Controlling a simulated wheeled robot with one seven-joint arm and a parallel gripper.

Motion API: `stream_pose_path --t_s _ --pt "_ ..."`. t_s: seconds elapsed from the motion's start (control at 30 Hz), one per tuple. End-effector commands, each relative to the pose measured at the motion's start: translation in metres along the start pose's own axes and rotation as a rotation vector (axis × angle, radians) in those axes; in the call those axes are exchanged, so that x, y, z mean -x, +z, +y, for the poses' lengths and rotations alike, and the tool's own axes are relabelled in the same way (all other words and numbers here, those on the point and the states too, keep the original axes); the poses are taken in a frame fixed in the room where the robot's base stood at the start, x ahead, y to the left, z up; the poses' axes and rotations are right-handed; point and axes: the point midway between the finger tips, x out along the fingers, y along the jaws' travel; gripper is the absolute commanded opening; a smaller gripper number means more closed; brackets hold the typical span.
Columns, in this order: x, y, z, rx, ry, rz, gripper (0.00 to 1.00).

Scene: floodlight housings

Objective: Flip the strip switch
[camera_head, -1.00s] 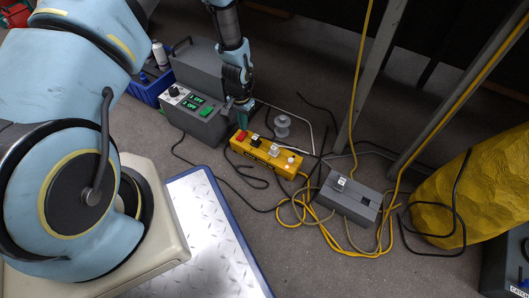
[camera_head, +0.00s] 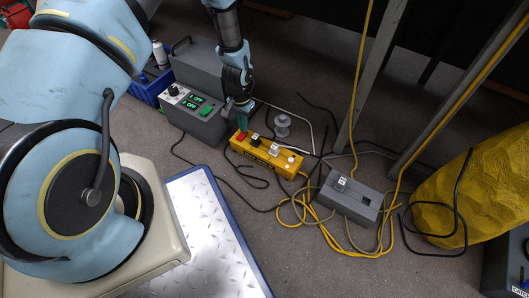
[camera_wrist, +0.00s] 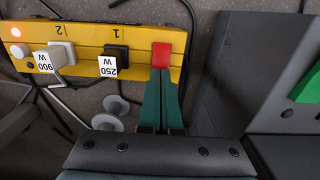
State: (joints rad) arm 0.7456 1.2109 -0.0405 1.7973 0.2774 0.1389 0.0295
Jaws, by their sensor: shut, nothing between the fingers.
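The yellow power strip (camera_head: 268,157) lies on the floor, and its red rocker switch (camera_head: 240,136) is at the left end. The strip also shows in the wrist view (camera_wrist: 90,75), with the red switch (camera_wrist: 161,53) at its right end. My gripper (camera_head: 243,124) is shut, with nothing between its green fingers. In the wrist view its fingertips (camera_wrist: 161,72) are right at the near edge of the red switch; I cannot tell whether they press it. Black and white plugs marked 250 W and 900 W sit in sockets 1 and 2.
A grey control box (camera_head: 193,113) with two green OFF displays stands left of the strip. A grey box (camera_head: 349,197) with a plug stands to the right. Yellow and black cables lie loosely around. A spool-like object (camera_head: 282,126) and metal posts stand behind.

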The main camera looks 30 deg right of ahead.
Motion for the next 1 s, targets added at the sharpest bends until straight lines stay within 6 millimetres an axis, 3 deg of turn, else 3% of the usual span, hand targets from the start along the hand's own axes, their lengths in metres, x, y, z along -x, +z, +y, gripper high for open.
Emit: stream_pose_path --t_s 0.6,1.0 --pt "-0.01 0.0 0.0 0.0 0.0 -0.001 0.0" --pt "0.013 0.0 0.0 0.0 0.0 0.0 0.0"
